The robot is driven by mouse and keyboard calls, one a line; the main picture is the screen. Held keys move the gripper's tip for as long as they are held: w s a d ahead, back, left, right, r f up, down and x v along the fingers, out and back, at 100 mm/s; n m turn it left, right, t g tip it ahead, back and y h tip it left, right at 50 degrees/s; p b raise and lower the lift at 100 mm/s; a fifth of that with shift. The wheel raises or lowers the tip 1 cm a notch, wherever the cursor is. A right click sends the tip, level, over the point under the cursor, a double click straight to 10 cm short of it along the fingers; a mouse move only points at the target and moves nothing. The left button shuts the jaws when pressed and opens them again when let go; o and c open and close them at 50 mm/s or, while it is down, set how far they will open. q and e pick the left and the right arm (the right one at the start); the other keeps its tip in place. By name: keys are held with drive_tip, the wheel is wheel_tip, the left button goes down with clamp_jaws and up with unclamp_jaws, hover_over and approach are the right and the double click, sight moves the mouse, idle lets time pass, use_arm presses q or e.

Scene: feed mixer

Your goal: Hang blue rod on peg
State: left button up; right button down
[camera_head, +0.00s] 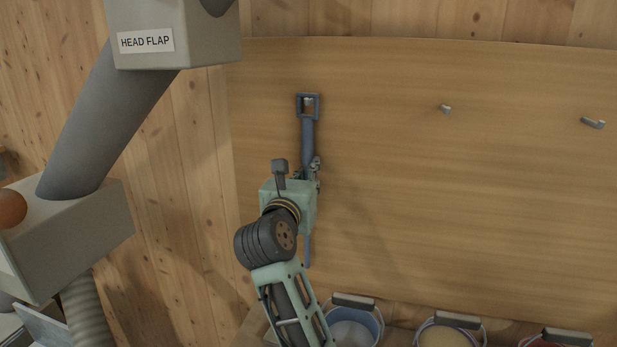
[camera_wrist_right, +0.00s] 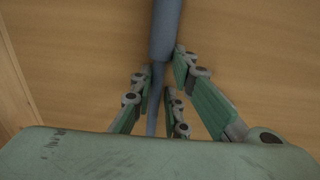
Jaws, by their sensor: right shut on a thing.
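The blue rod (camera_head: 308,140) hangs upright in front of the wooden board, with a square open loop (camera_head: 307,106) at its top end. A pale peg tip (camera_head: 308,101) shows inside the loop; I cannot tell how deep it goes through. My right gripper (camera_head: 314,169) is shut on the rod below its thick upper part. In the right wrist view, the fingers of the right gripper (camera_wrist_right: 160,82) close around the rod (camera_wrist_right: 165,35), whose thinner part runs down between them. My left gripper is out of view.
Two free pegs, one in the middle (camera_head: 445,108) and one at right (camera_head: 593,123), stick out of the board (camera_head: 480,200). Several buckets stand below, including a blue one (camera_head: 355,328). A grey machine with a HEAD FLAP label (camera_head: 146,41) and a pipe (camera_head: 105,120) fills the left.

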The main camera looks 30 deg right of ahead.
drive_tip(key=c, duration=1.6)
unclamp_jaws()
drive_tip(key=shift+w+a, duration=0.2)
drive_tip(key=shift+a, duration=0.1)
drive_tip(key=shift+c, duration=0.2)
drive_tip(key=shift+d, duration=0.1)
drive_tip(key=shift+s, duration=0.2)
drive_tip(key=v, duration=0.9)
drive_tip(key=shift+b, duration=0.4)
drive_tip(key=shift+f, duration=0.1)
